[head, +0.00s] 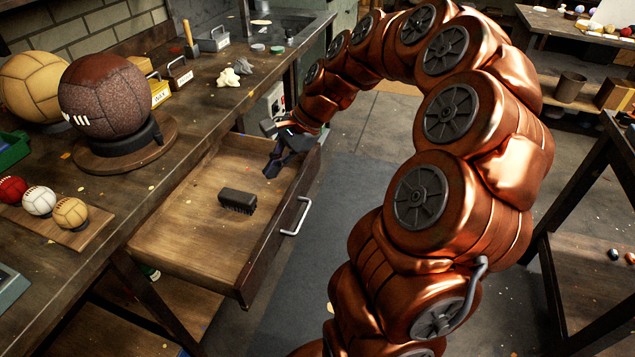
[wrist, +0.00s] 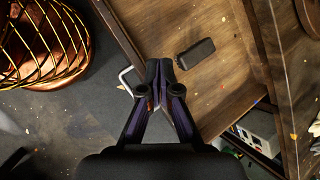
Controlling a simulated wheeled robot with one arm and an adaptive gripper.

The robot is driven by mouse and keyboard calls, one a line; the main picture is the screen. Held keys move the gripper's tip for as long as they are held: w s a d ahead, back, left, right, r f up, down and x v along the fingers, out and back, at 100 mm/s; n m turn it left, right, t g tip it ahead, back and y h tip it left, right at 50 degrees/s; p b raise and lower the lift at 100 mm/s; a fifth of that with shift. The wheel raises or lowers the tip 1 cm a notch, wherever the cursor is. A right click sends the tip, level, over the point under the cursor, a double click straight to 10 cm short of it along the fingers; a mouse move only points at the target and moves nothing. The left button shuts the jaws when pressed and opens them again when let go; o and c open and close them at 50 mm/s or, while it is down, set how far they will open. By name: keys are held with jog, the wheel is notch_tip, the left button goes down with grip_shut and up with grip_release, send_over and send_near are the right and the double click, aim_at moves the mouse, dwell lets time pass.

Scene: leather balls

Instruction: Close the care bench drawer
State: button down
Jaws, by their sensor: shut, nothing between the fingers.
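The care bench drawer (head: 190,224) stands open, pulled out from under the bench (head: 128,194). A silver bar handle (head: 297,217) is on its front panel, and a dark brush (head: 238,200) lies inside. My gripper (head: 270,174) is shut and empty, over the far end of the drawer in the head view. In the wrist view, the shut fingertips (wrist: 159,62) show in front of the drawer's front edge. The handle (wrist: 125,80) is just left of them and the brush (wrist: 195,53) is to their right. I cannot tell whether the fingers touch the drawer.
On the bench top are a brown leather ball (head: 104,97) on a round stand, a tan ball (head: 32,86) and several small balls (head: 40,201) on a board. My copper arm arches over the floor to the right. Grey floor (head: 345,205) is clear before the drawer.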

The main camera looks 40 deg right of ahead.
jog(key=d+f+m+t+b, duration=0.15)
jog(key=d+f+m, duration=0.25)
jog(key=d, duration=0.4)
jog(key=d+f+m+t+h+b, duration=0.1)
jog(key=d+f+m+t, duration=0.1)
jog(key=d+f+m, duration=0.5)
jog(key=d+f+m+t+b, duration=0.1)
jog(key=d+f+m, duration=0.1)
jog(key=d, duration=0.8)
send_near(309, 179)
jog(key=x, duration=0.5)
jog(key=shift+s+d+f, duration=0.2)
jog(key=shift+f, duration=0.35)
jog(key=shift+w+a, duration=0.35)
jog(key=shift+w, duration=0.25)
